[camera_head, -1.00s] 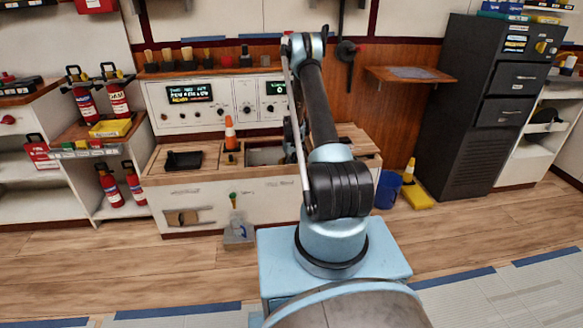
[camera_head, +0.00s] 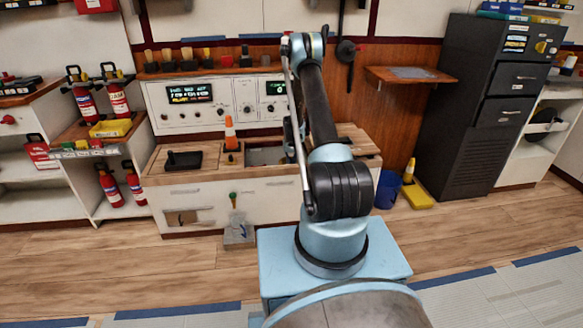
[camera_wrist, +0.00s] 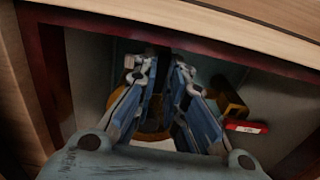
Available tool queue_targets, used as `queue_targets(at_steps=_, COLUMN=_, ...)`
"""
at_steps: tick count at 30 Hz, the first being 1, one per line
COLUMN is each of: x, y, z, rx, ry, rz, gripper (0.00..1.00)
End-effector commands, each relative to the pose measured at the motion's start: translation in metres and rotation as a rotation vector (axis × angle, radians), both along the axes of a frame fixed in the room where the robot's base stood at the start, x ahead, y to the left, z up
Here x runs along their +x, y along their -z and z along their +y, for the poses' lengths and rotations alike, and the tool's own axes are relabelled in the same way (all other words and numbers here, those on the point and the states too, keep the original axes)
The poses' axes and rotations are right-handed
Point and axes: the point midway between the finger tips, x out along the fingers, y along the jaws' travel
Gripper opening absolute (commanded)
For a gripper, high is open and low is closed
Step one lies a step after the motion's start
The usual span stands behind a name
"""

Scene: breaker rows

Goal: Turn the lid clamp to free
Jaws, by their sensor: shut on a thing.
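My gripper (camera_wrist: 160,75) reaches into a recess in the bench in the wrist view. Its two blue fingers close in toward each other around a small dark piece between the tips, mostly hidden by them. This piece may be the lid clamp, but its shape and turn cannot be made out. A yellow-orange rounded part (camera_wrist: 150,132) shows behind and below the fingers. In the head view the recess (camera_head: 266,156) is a dark opening in the bench top, and my arm hides the gripper's tips.
A yellow block (camera_wrist: 229,101) and a red label (camera_wrist: 246,127) sit right of the fingers. The recess has a red-brown edge (camera_wrist: 45,75) and a wooden rim (camera_wrist: 230,20).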

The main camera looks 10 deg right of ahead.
Motion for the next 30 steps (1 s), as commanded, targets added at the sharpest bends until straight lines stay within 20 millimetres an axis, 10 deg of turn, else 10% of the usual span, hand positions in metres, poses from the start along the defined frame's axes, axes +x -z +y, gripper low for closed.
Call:
queue_targets(at_steps=7, x=0.002, y=0.0, z=0.0, rx=0.0, ry=0.001, rz=-0.004, gripper=0.0)
queue_targets(at_steps=11, x=0.002, y=0.0, z=0.0, rx=0.0, ry=0.0, rz=-0.003, gripper=0.32)
queue_targets(at_steps=30, x=0.0, y=-0.033, z=0.0, rx=0.0, ry=0.0, rz=-0.001, gripper=0.32)
